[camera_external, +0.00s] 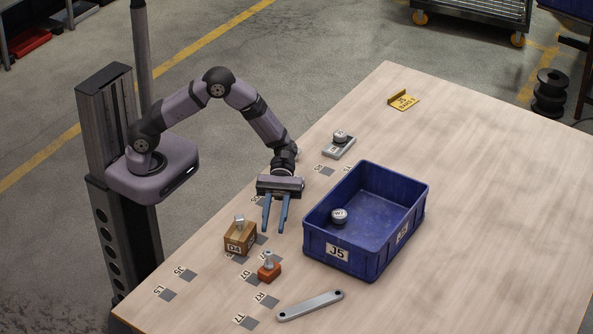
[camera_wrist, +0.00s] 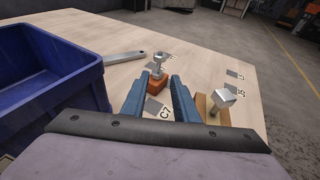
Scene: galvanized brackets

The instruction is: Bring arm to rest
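My gripper (camera_external: 273,229) hangs over the table between the blue bin (camera_external: 341,265) and the wooden block labelled D4 (camera_external: 240,240). Its two blue fingers are apart, with nothing between them; they also show in the wrist view (camera_wrist: 156,84). An orange block (camera_external: 269,273) with an upright bolt (camera_external: 269,258) stands beyond the fingertips. It shows between and past the fingers in the wrist view (camera_wrist: 157,83). The wooden block carries a silver metal piece (camera_external: 239,219).
The bin, labelled J5, holds a round metal piece (camera_external: 339,216). A metal bar (camera_external: 310,305) lies at the front. A grey block (camera_external: 339,148) with a round piece stands behind the bin. A yellow bracket (camera_external: 403,101) lies at the far edge. The table's right side is clear.

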